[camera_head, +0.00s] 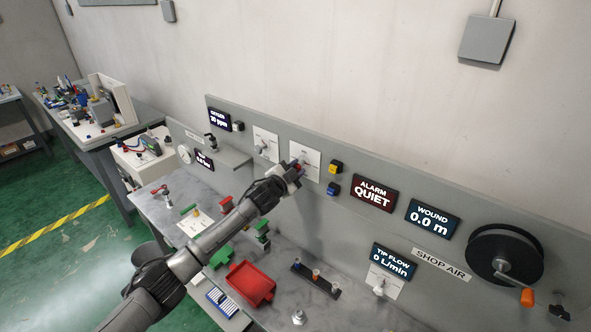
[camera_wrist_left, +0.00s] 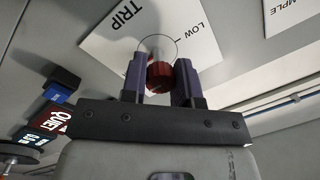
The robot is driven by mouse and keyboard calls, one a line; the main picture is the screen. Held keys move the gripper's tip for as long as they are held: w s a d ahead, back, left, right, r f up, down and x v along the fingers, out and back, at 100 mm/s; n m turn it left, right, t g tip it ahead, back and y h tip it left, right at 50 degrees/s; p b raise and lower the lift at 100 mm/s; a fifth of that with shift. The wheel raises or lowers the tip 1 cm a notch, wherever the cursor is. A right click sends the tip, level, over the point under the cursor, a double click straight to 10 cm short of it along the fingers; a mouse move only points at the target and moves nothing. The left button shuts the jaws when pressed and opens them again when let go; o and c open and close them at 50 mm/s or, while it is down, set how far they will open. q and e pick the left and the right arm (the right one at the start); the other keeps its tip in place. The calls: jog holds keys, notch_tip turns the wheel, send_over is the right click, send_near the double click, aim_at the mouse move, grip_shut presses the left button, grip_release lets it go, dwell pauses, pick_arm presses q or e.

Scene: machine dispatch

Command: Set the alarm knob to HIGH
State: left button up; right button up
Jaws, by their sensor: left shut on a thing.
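A red knob (camera_wrist_left: 159,76) sits on a white plate (camera_wrist_left: 130,32) marked TRIP and LOW in the left wrist view. In the head view this plate (camera_head: 306,153) is on the grey wall panel, partly hidden by my left gripper (camera_head: 294,171). My left gripper (camera_wrist_left: 160,82) is shut on the red knob, with one dark finger on each side. The knob's pointer direction cannot be made out. The alarm display (camera_head: 374,193) reads ALARM QUIET. My right gripper is not in view.
A second white plate (camera_head: 265,140) with a knob is left of the gripped one. Yellow (camera_head: 335,167) and blue (camera_head: 333,189) buttons sit close on the right. Below, the bench holds a red tray (camera_head: 250,285) and green parts. A hose reel (camera_head: 504,255) is at far right.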

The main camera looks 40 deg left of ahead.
pick_arm(q)
jog(key=o, duration=0.9)
jog(key=shift+s+d+b, duration=0.2)
jog(key=shift+s+b, duration=0.35)
jog(key=shift+s, duration=1.75)
jog(key=shift+s+d+b, duration=0.2)
jog(key=shift+s+b, duration=0.3)
jog(key=shift+s, duration=1.8)
jog(key=shift+s+d+b, duration=0.2)
jog(key=shift+s+b, duration=0.35)
jog(key=shift+s, duration=1.75)
